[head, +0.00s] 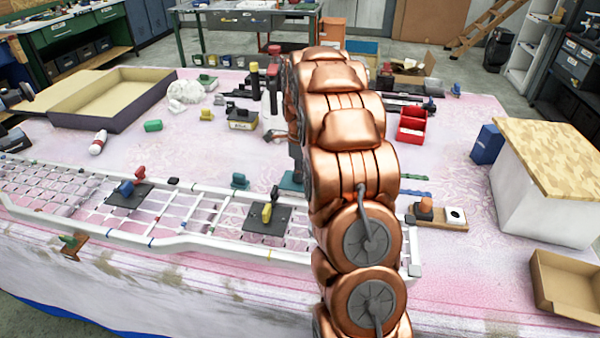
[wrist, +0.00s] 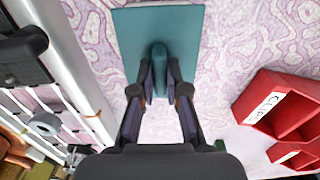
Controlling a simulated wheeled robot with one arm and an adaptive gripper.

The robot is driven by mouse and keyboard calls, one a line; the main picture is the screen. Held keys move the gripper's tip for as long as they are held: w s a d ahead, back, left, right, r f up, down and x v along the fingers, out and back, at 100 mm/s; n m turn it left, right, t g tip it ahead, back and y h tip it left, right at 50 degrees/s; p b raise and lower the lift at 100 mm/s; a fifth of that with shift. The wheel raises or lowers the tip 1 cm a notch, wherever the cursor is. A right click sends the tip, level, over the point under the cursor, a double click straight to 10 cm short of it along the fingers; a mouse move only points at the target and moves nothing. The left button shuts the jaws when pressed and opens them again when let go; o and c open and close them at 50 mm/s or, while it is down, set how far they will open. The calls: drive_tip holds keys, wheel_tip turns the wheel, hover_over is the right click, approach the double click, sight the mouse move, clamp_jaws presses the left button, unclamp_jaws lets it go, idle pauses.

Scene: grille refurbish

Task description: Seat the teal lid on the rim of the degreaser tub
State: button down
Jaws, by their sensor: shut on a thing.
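The teal lid (wrist: 187,32) is a flat rectangular plate with a raised upright handle (wrist: 159,62). In the wrist view my gripper (wrist: 160,80) is shut on this handle, one finger on each side. In the head view a teal edge (head: 289,182) that looks like the lid shows just left of my arm, near the white grille. My gripper is mostly hidden behind the arm there. I cannot make out the degreaser tub for certain in either view. The lid's height above the pink patterned cloth is hard to tell.
The white grille (head: 190,241) runs along the front. A red bin (head: 412,128), also right in the wrist view (wrist: 283,105), stands beyond my arm. An open carton (head: 112,112) sits back left; a wood-topped white block (head: 545,185) stands right.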

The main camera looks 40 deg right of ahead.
drive_tip(key=shift+f, duration=0.1)
drive_tip(key=c, duration=1.1)
unclamp_jaws()
drive_tip(key=o, duration=0.6)
drive_tip(key=shift+c, duration=0.2)
drive_tip(key=shift+r+p, duration=0.35)
drive_tip(key=shift+r, duration=3.2)
drive_tip(key=shift+a, duration=0.15)
